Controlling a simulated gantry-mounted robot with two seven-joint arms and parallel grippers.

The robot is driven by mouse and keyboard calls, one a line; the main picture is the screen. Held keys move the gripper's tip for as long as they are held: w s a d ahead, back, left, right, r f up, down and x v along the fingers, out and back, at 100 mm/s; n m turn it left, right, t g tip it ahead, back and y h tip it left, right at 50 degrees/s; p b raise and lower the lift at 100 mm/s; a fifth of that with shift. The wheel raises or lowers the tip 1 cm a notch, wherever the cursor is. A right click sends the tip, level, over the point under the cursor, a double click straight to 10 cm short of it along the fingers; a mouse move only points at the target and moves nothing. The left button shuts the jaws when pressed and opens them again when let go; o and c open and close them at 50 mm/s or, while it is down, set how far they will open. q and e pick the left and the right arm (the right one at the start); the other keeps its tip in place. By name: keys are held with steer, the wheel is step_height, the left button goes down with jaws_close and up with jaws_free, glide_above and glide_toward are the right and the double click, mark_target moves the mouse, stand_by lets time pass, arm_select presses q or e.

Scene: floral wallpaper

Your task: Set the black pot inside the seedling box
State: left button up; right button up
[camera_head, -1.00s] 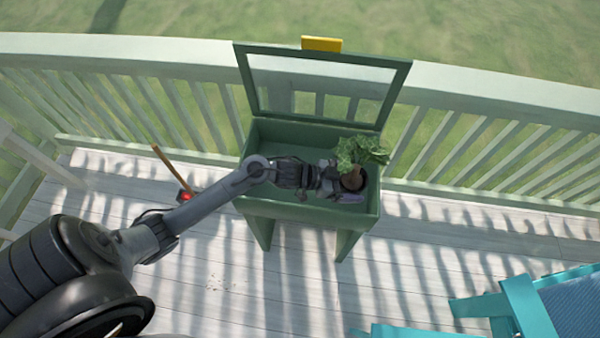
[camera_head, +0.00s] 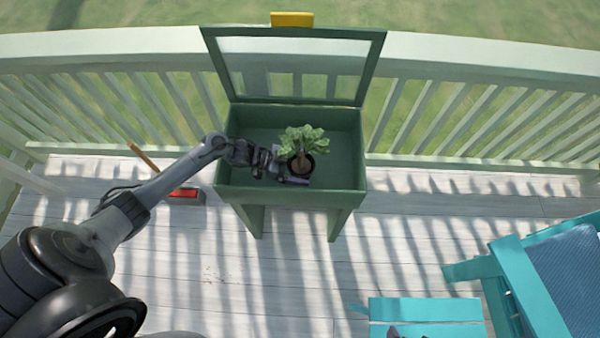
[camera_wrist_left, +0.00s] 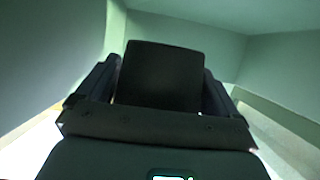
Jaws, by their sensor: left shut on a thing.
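The pot looks roughly upright. My left gripper (camera_head: 285,172) reaches into the box from the left and is shut on the pot. In the left wrist view the dark pot (camera_wrist_left: 160,76) fills the space between the two fingers, with the box walls around it. Whether the pot's base touches the box floor is hidden.
The box's glazed lid (camera_head: 290,70) stands open at the back, with a yellow block (camera_head: 292,19) at its top edge. A railing runs behind. Teal furniture (camera_head: 425,310) stands at the front right.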

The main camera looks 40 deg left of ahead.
arm_select(q)
steer(key=shift+f+b, duration=0.7)
steer(key=shift+f, duration=1.2)
steer(key=shift+f+b, duration=0.45)
steer(key=shift+f, duration=0.2)
steer(key=o, duration=0.7)
steer(key=shift+o, duration=0.2)
steer(key=shift+r+p, duration=0.7)
steer(key=shift+r, duration=0.15)
steer(key=p+v, duration=0.1)
steer(key=v, duration=0.6)
steer(key=shift+s+a+f, duration=0.1)
steer(key=shift+s+a, duration=0.05)
steer(key=shift+a, duration=0.05)
